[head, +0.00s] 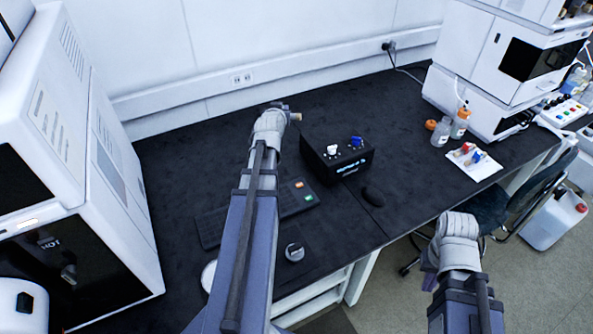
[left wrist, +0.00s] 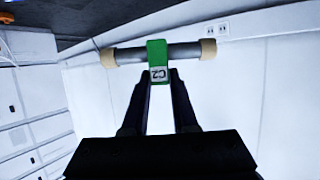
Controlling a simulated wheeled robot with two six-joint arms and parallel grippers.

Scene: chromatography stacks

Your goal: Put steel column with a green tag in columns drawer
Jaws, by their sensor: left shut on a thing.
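I cannot identify the columns drawer.
A black box (head: 337,158) with blue and white caps stands on the black bench, beside my left arm. White instrument stacks stand at left (head: 120,215) and right (head: 500,62). Bottles (head: 441,132) and a white sheet (head: 484,170) lie near the right stack. A chair (head: 510,205) stands in front.

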